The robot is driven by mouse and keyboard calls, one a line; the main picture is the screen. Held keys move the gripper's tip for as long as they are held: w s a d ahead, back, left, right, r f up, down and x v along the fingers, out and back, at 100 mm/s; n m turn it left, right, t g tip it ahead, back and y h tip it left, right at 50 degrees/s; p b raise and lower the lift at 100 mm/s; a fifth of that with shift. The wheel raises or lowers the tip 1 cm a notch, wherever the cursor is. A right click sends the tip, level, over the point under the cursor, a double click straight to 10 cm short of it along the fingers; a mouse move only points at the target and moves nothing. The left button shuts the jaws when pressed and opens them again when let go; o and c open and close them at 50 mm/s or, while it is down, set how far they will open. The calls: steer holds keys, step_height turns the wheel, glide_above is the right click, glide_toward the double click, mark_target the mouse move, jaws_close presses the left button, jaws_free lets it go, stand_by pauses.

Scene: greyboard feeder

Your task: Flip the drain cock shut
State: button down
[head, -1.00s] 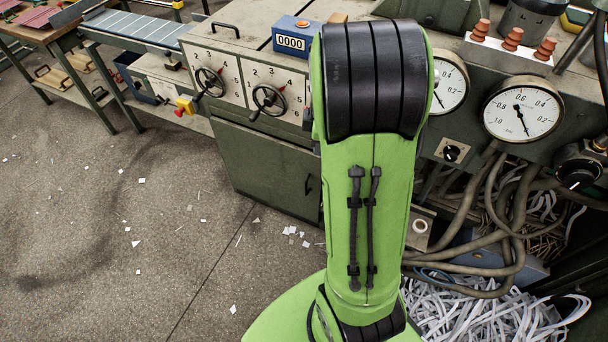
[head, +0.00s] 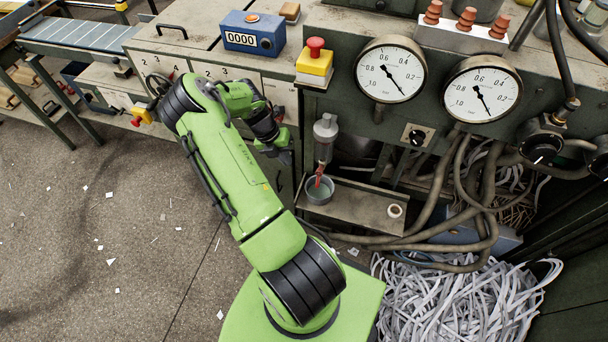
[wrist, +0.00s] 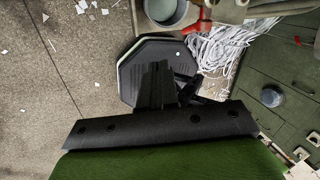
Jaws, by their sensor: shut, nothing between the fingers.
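The drain cock (head: 320,173) is a small red part under a grey filter bowl (head: 325,132), below the front of the machine. Its red handle also shows at the top of the wrist view (wrist: 200,22). A grey metal cup (head: 318,194) with liquid in it stands directly below the cock, and its rim shows in the wrist view (wrist: 170,24). My gripper (head: 287,158) is shut and empty, to the left of the cock and apart from it. Its dark fingers show in the wrist view (wrist: 167,82). The cock's exact handle angle is hard to tell.
The cup stands on a metal shelf (head: 352,208) that also bears a small round piece (head: 394,211). Thick hoses (head: 440,190) hang to the right, above a heap of paper strips (head: 450,295). A yellow box with a red button (head: 315,62) sits above the filter. Open floor lies left.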

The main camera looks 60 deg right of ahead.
mark_target(319, 177)
steer(key=s+d+f+b, duration=0.2)
steer(key=s+f, duration=0.5)
steer(key=f, duration=0.2)
steer(key=shift+d+f, duration=0.25)
steer(key=shift+f, duration=0.1)
steer(key=shift+a, duration=0.1)
steer(key=shift+f+g, duration=0.1)
steer(key=shift+g, duration=0.3)
